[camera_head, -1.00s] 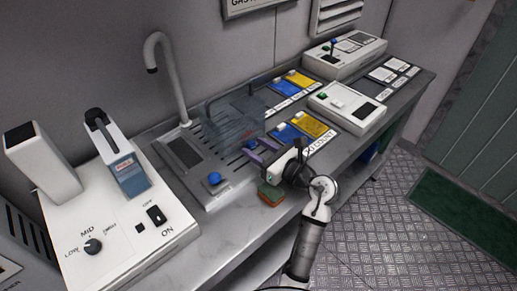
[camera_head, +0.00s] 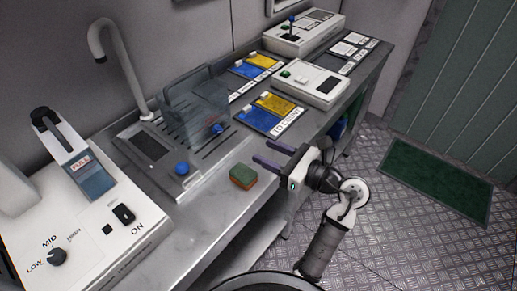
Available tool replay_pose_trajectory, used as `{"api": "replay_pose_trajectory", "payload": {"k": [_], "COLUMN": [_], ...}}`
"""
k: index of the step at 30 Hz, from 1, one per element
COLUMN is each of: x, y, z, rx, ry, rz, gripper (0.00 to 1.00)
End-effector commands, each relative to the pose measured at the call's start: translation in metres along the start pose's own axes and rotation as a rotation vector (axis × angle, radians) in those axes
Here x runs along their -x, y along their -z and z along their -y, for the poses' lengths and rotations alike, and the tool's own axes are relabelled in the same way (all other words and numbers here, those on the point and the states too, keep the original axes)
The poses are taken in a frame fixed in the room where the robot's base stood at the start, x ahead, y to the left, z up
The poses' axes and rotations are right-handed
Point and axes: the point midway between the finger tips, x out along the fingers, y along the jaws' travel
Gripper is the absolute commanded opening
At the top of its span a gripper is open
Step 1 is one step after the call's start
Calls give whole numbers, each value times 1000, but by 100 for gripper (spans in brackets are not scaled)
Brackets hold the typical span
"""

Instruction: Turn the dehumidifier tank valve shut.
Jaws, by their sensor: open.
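A blue knob (camera_head: 182,168) sits at the front of the sink unit, and a second blue knob (camera_head: 217,129) is further back. I cannot tell which part is the tank valve. My gripper (camera_head: 262,151) is open and empty, over the bench's front edge, right of the sponge, with its dark fingers pointing left.
A green-and-brown sponge (camera_head: 243,176) lies on the steel bench (camera_head: 205,208). The floor at right is clear, with a green mat (camera_head: 436,181).

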Motion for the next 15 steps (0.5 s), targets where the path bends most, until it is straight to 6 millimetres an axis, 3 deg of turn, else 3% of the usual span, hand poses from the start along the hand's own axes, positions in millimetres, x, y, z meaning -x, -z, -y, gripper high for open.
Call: {"api": "replay_pose_trajectory", "payload": {"k": [10, 15], "x": [1, -5], "y": [-2, -31], "z": [-1, -9], "rx": [1, 14], "ry": [0, 21], "rz": [-5, -123], "gripper": [44, 44]}}
